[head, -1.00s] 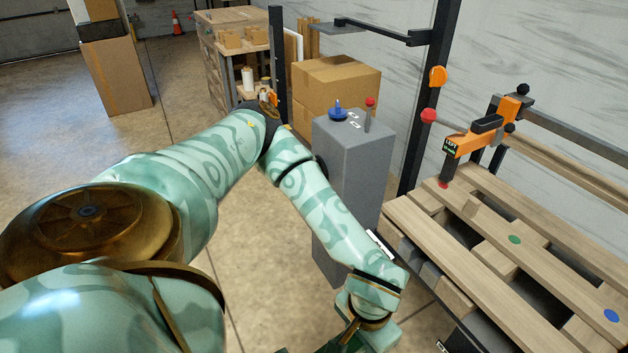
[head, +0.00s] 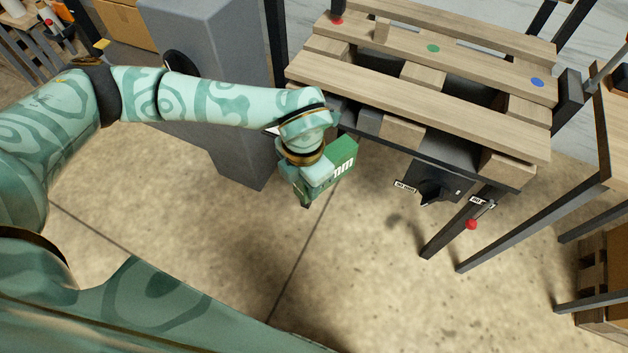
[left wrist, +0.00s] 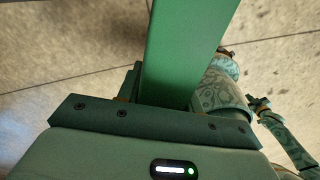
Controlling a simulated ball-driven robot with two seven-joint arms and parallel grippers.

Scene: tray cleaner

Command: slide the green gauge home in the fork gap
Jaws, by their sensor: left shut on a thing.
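The green gauge (head: 342,160), a block with white "mm" lettering, is held just in front of the near side of the wooden pallet (head: 390,88). My left gripper (head: 308,182) is shut on it. In the left wrist view the gauge (left wrist: 190,45) extends straight out from the jaws. The pallet's near side has a wooden block (head: 403,133), grey blocks beside it and a dark opening (head: 452,152) to the right; I cannot tell which opening is the fork gap. A small part that looks like my right gripper (left wrist: 260,104) shows in the left wrist view, its jaws unclear.
A grey pedestal (head: 215,75) stands left of the pallet, close behind my left forearm. Under the pallet's near edge is a black knob (head: 432,190) with labels. A red ball (head: 471,224) sits by the dark frame legs. The floor in front is clear.

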